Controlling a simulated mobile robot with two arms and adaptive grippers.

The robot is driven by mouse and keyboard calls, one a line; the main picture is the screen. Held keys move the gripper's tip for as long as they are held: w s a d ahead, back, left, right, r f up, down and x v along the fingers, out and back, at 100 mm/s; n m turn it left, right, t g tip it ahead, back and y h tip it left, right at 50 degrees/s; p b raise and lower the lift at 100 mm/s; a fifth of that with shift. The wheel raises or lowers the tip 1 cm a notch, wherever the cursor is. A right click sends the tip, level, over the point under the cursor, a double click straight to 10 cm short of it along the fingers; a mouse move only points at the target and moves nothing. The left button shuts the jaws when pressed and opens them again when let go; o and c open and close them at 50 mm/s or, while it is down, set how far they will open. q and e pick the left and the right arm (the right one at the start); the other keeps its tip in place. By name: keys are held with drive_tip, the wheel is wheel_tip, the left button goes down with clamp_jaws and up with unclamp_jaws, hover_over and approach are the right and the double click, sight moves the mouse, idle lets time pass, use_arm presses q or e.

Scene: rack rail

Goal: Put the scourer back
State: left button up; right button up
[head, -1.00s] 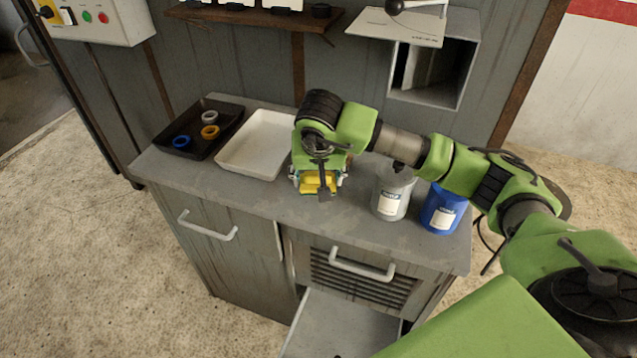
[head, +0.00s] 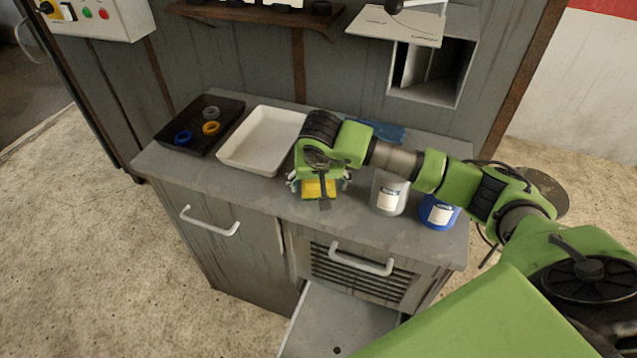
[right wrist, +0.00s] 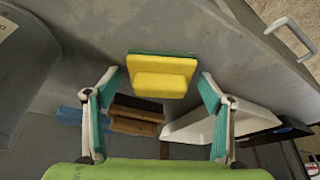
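The scourer (right wrist: 162,75) is a yellow block with a green layer along its edge and a raised yellow part. In the right wrist view it lies ahead of and between my right gripper's two fingers (right wrist: 160,80), with a gap on each side. Those fingers are spread open. In the head view my right gripper (head: 319,186) is over the front of the grey worktop (head: 270,195), and the yellow scourer (head: 319,189) shows partly beneath it. Whether the scourer rests on the worktop is not clear. My left gripper is not in view.
A white tray (head: 235,166) and a black tray (head: 166,142) with rings stand to the left. Grey (head: 388,197) and blue (head: 438,214) containers stand right. A blue item (head: 385,130) lies behind my arm; brown blocks (right wrist: 135,122) show in the wrist view. A drawer (head: 335,325) is open below.

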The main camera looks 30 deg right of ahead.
drive_tip(key=shift+r, duration=0.2)
drive_tip(key=shift+a+r, duration=0.1)
drive_tip(key=shift+r, duration=0.15)
drive_tip(key=b+v, duration=0.3)
drive_tip(key=v, duration=0.8)
drive_tip(key=shift+s+r, duration=0.15)
drive_tip(key=shift+s, duration=0.05)
drive_tip(key=shift+s, duration=0.1)
